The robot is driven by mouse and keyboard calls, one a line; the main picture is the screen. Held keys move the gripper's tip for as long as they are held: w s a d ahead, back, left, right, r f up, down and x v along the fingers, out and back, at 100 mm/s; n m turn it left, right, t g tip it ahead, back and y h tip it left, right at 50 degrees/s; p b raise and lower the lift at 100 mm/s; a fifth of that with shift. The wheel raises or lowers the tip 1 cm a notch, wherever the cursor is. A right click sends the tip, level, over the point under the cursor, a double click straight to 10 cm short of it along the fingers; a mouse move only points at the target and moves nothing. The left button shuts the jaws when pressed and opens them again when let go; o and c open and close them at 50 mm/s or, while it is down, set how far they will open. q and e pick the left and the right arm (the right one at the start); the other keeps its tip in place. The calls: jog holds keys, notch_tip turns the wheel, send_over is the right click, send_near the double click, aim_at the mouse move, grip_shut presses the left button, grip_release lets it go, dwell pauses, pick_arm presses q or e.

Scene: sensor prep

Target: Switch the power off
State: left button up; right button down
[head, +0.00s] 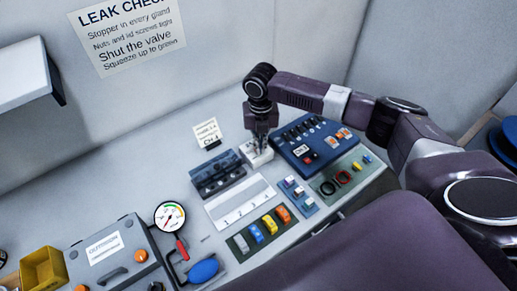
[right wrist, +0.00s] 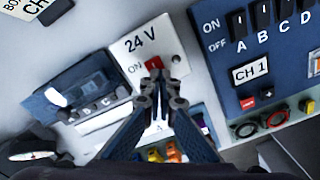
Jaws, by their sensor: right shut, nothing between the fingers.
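The white 24 V power box (right wrist: 170,40) stands on the bench with an ON label and a red switch (right wrist: 154,63). In the head view, the box (head: 262,158) shows below my right gripper (head: 260,143). In the right wrist view, my right gripper (right wrist: 158,84) is shut and empty, with its fingertips at the near edge of the red switch. I cannot tell whether they touch it. The fingers hide the lower part of the box, including any label there. My left gripper is not in view.
Right of the box is a blue switch panel (head: 296,150) marked CH 1. Left of it is a dark blue unit (head: 218,174). A white strip (head: 240,204), coloured connectors (head: 268,225), a pressure gauge (head: 170,217) and a grey case (head: 128,232) stand nearer the left front.

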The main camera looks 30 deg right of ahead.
jog(key=shift+r+p, duration=3.15)
jog(key=shift+r, duration=0.25)
jog(key=shift+f, duration=0.1)
